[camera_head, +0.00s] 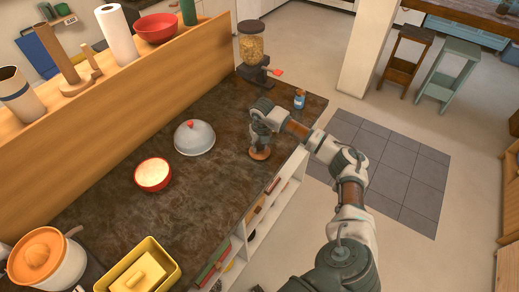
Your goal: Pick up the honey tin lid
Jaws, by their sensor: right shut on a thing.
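My right gripper (260,143) points down over the right part of the dark countertop (215,205), near its edge. It is shut on a small round brown thing, which looks like the honey tin lid (260,154). The lid shows just below the fingertips; its top is partly hidden by the gripper. I cannot tell whether it touches the counter. My left gripper is not in view.
A domed grey cover (194,138) with a red knob and a red bowl (153,174) stand left of the gripper. A small blue-labelled jar (299,99) and a cereal dispenser (252,50) stand behind. A yellow butter dish (138,272) is at front left.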

